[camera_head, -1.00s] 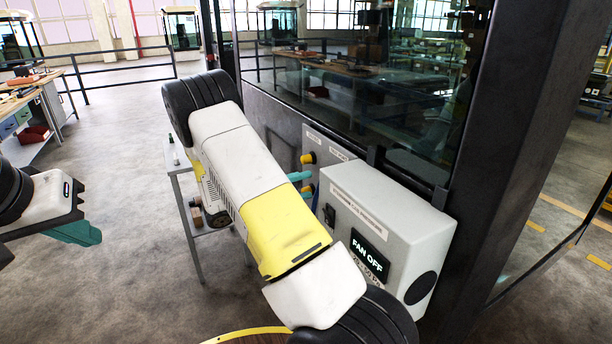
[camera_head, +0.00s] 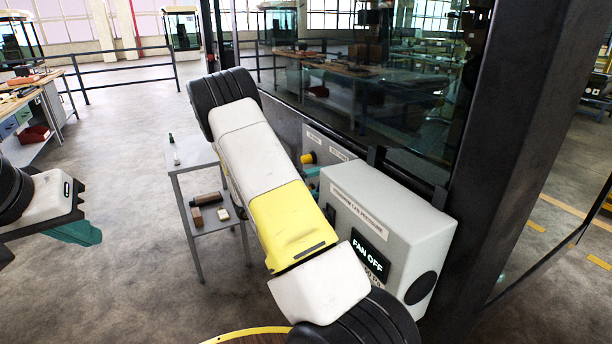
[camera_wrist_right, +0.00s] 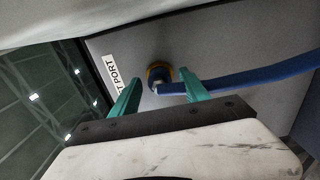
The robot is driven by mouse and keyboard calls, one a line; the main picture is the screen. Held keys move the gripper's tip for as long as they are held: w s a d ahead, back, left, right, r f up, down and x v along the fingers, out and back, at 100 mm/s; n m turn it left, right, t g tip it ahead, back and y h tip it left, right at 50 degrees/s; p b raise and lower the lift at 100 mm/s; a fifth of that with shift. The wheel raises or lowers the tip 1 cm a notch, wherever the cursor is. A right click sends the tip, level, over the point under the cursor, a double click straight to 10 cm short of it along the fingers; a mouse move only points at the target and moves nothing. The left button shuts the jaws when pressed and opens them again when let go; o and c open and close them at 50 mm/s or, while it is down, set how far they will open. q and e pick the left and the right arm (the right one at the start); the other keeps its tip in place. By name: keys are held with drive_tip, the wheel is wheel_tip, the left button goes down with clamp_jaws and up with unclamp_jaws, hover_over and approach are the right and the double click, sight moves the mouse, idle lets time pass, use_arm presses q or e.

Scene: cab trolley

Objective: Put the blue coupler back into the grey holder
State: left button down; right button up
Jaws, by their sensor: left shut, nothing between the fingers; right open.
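The blue coupler with its hose (camera_wrist_right: 255,78) shows in the right wrist view. Its end meets a round port with a brass-coloured ring (camera_wrist_right: 158,73) on a grey panel; I cannot tell whether it is seated. My right gripper (camera_wrist_right: 160,95) is open, its teal fingers either side of the coupler end, the right finger crossing in front of the hose. I cannot tell whether they touch. In the head view my right arm hides most of this area. My left gripper (camera_head: 80,234) is shut and empty at the far left. I cannot make out the grey holder.
A grey box reading FAN OFF (camera_head: 400,220) stands right of the port, beside a dark cab post (camera_head: 510,130). A small grey trolley (camera_head: 192,164) with a bottle and blocks stands left of my right arm. Open floor lies between it and my left gripper.

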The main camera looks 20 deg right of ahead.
drive_tip(key=shift+c, duration=0.4)
idle(0.4)
clamp_jaws()
drive_tip(key=shift+a, duration=0.1)
drive_tip(key=shift+s+a, duration=0.15)
drive_tip(key=shift+a, duration=1.3)
drive_tip(key=shift+s+a, duration=0.1)
drive_tip(key=shift+a, duration=1.3)
